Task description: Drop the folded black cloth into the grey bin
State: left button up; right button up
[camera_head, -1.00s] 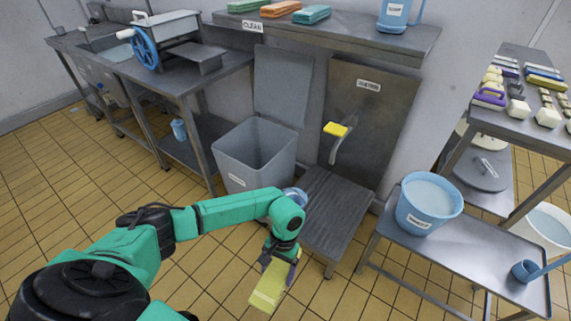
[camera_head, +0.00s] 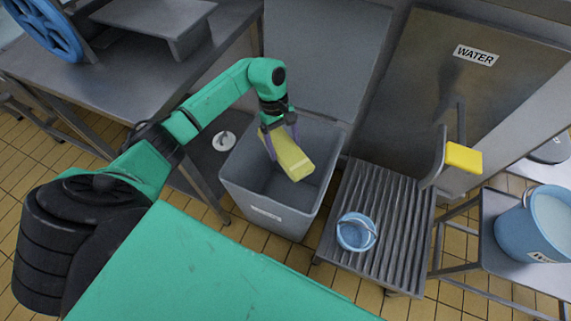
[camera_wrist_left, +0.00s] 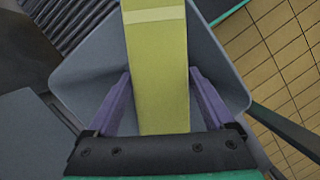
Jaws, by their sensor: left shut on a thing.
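No black cloth shows. The cloth hides part of the bin's inside. My right gripper is not in view.
A slatted grey stand (camera_head: 390,205) with a small blue bucket (camera_head: 356,232) is right of the bin. A yellow-handled lever (camera_head: 464,158) sticks out from the metal panel marked WATER. A metal table (camera_head: 130,75) stands at the left.

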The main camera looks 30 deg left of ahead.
aim_at(281, 136)
pick_arm(q)
jog(key=w+a+n+b, duration=0.1)
jog(key=w+a+f+n+t, duration=0.1)
jog(key=n, duration=0.1)
jog(key=shift+w+a+b, duration=0.1)
jog(key=shift+w+b, duration=0.15)
jog(key=shift+b, duration=0.15)
jog(key=r+n, duration=0.1)
jog(key=w+a+r+n+t+b, duration=0.1)
jog(key=n, duration=0.1)
jog(key=shift+w+a+b, duration=0.1)
jog(key=shift+w+b, duration=0.05)
jog(key=shift+b, duration=0.15)
jog(key=shift+r+n, duration=0.15)
jog(key=shift+n, duration=0.15)
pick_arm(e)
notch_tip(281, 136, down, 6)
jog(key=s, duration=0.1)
pick_arm(q)
notch_tip(281, 136, down, 5)
jog(key=b, duration=0.3)
jog(key=shift+f, duration=0.4)
jog(key=o, duration=1.3)
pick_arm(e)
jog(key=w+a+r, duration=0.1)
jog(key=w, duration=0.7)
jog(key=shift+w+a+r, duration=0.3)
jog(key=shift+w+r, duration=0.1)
pick_arm(q)
jog(key=shift+a+r, duration=0.1)
